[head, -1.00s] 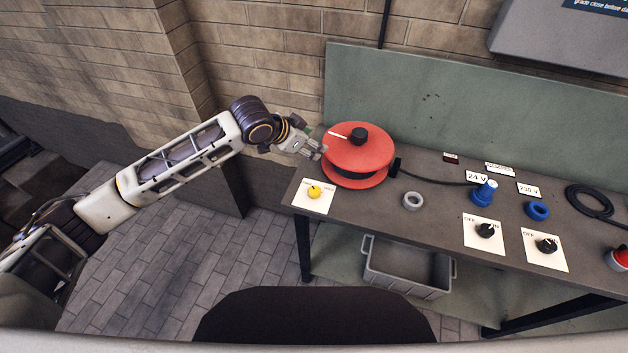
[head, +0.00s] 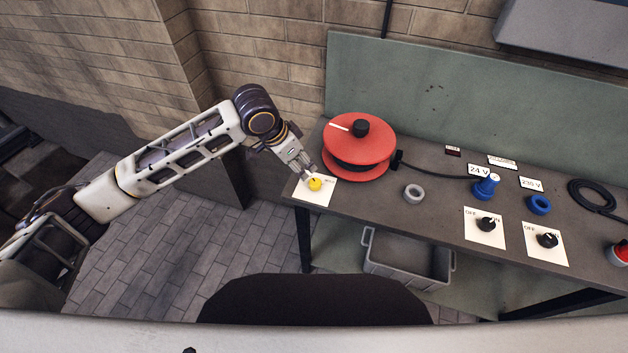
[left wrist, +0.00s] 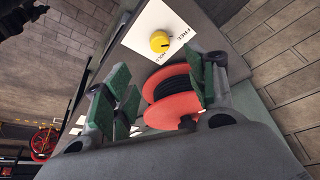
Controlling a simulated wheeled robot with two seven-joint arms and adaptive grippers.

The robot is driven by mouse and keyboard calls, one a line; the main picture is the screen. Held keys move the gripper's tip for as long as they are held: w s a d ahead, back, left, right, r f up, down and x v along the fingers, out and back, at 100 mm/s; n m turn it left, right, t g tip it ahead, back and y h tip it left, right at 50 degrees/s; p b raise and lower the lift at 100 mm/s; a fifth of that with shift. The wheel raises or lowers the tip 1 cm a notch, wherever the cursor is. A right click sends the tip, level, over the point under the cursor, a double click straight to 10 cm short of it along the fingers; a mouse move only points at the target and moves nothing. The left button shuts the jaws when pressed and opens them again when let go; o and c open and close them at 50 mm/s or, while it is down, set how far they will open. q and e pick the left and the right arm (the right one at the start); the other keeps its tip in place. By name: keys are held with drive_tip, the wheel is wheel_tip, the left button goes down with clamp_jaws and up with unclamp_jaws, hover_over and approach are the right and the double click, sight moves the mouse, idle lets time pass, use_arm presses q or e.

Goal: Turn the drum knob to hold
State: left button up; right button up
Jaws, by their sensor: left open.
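The yellow drum knob (head: 315,184) sits on a white plate (head: 313,197) at the left end of the bench, in front of the red cable drum (head: 358,148). In the left wrist view the knob (left wrist: 160,41) is beyond the fingers, and its plate (left wrist: 150,22) has printed words, one of which looks like FREE. My left gripper (head: 306,169) is open and empty, just behind and above the knob, with its green finger pads showing in the left wrist view (left wrist: 160,95). I cannot tell whether it touches the knob. My right gripper is not in view.
The drum's black cable runs right to a blue plug (head: 484,188). A grey ring (head: 413,191), a blue ring (head: 539,205) and two black OFF-marked knobs (head: 486,224) are on the bench (head: 440,210). A grey crate (head: 405,280) is below. The floor at left is clear.

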sight(315, 182)
use_arm(q)
drive_tip(key=shift+f, duration=0.15)
drive_tip(key=shift+p+x, duration=0.5)
drive_tip(key=shift+x, duration=6.3)
drive_tip(key=shift+d, duration=0.1)
drive_tip(key=shift+c, duration=0.3)
drive_tip(key=c, duration=1)
